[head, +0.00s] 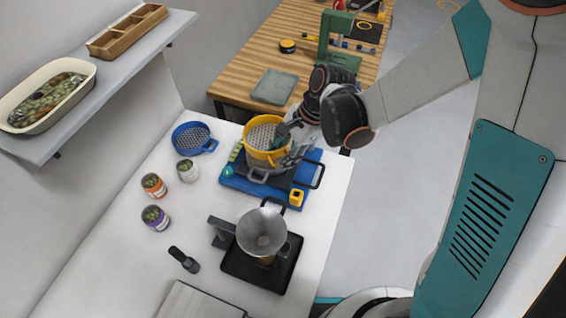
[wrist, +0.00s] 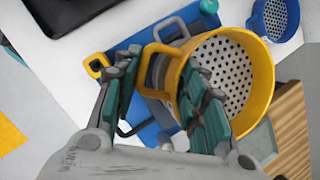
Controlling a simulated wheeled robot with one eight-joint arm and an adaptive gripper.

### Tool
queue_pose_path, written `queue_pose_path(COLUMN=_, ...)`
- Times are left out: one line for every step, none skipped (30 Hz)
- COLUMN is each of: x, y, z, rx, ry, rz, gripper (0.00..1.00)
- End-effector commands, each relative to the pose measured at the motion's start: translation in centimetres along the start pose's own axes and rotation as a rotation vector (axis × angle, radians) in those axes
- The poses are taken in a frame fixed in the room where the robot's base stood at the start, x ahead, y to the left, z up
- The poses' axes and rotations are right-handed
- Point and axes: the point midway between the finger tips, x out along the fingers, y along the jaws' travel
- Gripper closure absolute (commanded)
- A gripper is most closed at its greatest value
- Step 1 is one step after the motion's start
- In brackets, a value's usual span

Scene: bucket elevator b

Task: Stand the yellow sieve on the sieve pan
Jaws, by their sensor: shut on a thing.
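The yellow sieve (head: 263,152) has a perforated grey bottom and is upright or nearly so in the head view. In the wrist view, one finger lies inside the yellow sieve (wrist: 261,75) and the other is outside. The grey metal sieve pan (head: 258,174) with side handles is directly below the sieve, mostly hidden by it. I cannot tell whether the sieve rests on the pan or hangs just above it.
The pan is over a blue base (head: 236,184). A blue sieve (head: 194,138) and several small cans (head: 154,186) stand to the left. A metal funnel (head: 262,232) is on a black stand in front. A wooden workbench (head: 252,62) is behind.

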Motion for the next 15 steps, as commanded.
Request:
queue_pose_path(x=0.9, y=0.1, z=-0.4, rx=0.000, ry=0.000, rz=0.000, gripper=0.95)
queue_pose_path(x=1.3, y=0.2, z=-0.6, rx=0.000, ry=0.000, rz=0.000, gripper=0.95)
queue_pose_path(x=1.9, y=0.3, z=-0.8, rx=0.000, ry=0.000, rz=0.000, gripper=0.95)
queue_pose_path(x=2.4, y=0.3, z=-1.0, rx=0.000, ry=0.000, rz=0.000, gripper=0.95)
queue_pose_path(x=2.8, y=0.4, z=-1.1, rx=0.000, ry=0.000, rz=0.000, gripper=0.95)
queue_pose_path(x=3.1, y=0.5, z=-1.3, rx=0.000, ry=0.000, rz=0.000, gripper=0.95)
queue_pose_path(x=3.3, y=0.5, z=-1.4, rx=0.000, ry=0.000, rz=0.000, gripper=0.95)
queue_pose_path(x=3.4, y=0.5, z=-1.4, rx=0.000, ry=0.000, rz=0.000, gripper=0.95)
queue_pose_path(x=3.4, y=0.5, z=-1.4, rx=0.000, ry=0.000, rz=0.000, gripper=0.95)
queue_pose_path(x=3.3, y=0.5, z=-1.4, rx=0.000, ry=0.000, rz=0.000, gripper=0.95)
queue_pose_path(x=3.2, y=0.5, z=-1.3, rx=0.000, ry=0.000, rz=0.000, gripper=0.95)
queue_pose_path(x=3.2, y=0.5, z=-1.3, rx=0.000, ry=0.000, rz=0.000, gripper=0.95)
queue_pose_path(x=3.2, y=0.5, z=-1.3, rx=0.000, ry=0.000, rz=0.000, gripper=0.95)
queue_pose_path(x=3.2, y=0.5, z=-1.3, rx=0.000, ry=0.000, rz=0.000, gripper=0.95)
queue_pose_path(x=3.2, y=0.5, z=-1.3, rx=0.000, ry=0.000, rz=0.000, gripper=0.95)
